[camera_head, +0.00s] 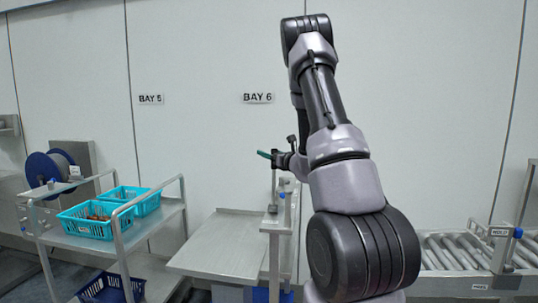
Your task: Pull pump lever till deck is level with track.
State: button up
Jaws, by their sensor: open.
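A flat grey deck (217,246) lies left of my arm, at the middle bottom. A roller track (455,252) stands at the far right; my arm covers the space between them, so I cannot tell whether their heights match. A thin upright rod (273,186), perhaps the pump lever, stands at the deck's right side, just below my gripper. My gripper (268,155) is small in view, points left and is open. Whether it touches the rod cannot be told. My arm hides much of what is behind it.
A grey trolley (88,240) at the left carries turquoise baskets (88,222), at least one with brown dates; a dark blue crate (107,289) sits low on it. A blue reel (40,170) stands behind. Wall signs read BAY 5 (151,99) and BAY 6 (258,98).

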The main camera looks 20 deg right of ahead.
jog(key=v, duration=1)
jog(key=shift+s, duration=0.4)
